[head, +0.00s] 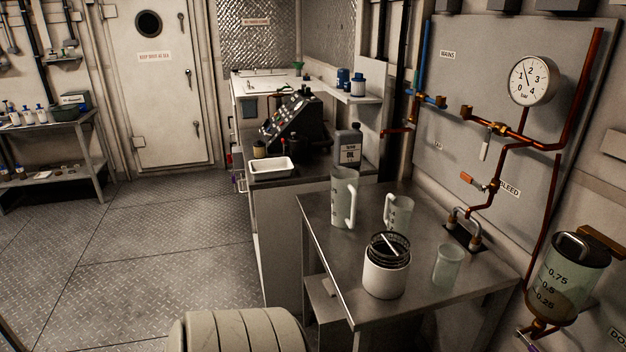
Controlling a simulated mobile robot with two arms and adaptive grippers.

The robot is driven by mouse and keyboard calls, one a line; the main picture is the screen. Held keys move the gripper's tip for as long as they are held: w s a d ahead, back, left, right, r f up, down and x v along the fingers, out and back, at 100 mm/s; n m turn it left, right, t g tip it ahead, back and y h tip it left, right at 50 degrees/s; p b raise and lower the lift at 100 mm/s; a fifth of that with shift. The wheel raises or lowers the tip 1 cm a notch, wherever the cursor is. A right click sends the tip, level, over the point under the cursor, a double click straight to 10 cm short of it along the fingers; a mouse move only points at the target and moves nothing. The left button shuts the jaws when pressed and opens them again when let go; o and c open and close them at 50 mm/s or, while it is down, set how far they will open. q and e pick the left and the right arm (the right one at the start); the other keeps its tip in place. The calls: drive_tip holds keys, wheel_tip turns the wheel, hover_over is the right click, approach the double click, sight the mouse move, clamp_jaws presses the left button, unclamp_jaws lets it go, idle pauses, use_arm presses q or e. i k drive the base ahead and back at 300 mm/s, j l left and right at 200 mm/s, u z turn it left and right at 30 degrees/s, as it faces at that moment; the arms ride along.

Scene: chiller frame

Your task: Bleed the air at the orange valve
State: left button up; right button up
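The orange valve handle (470,178) sits on the copper pipe of the wall panel, beside a label ending in "LEED" (509,190). The handle lies nearly level, pointing left and slightly up from its brass body (492,187). Below it the pipe runs down to a metal fitting (463,229) at the back of the steel table. A round pressure gauge (532,80) marked in bar is above. A second valve with a pale handle (485,148) hanging down is on the pipe between. Neither of my grippers is in view.
On the steel table (325,262) stand a tall jug (345,205), a smaller jug (398,213), a clear beaker (447,265) and a white pot (385,277) with a dark basket. A graduated vessel (568,265) hangs at right. Floor (170,245) at left is clear.

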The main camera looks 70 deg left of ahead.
sight(468, 179)
drive_tip(key=u, duration=1.35)
drive_tip(key=i+j, duration=0.1)
drive_tip(key=j, duration=0.35)
drive_tip(key=i, duration=0.05)
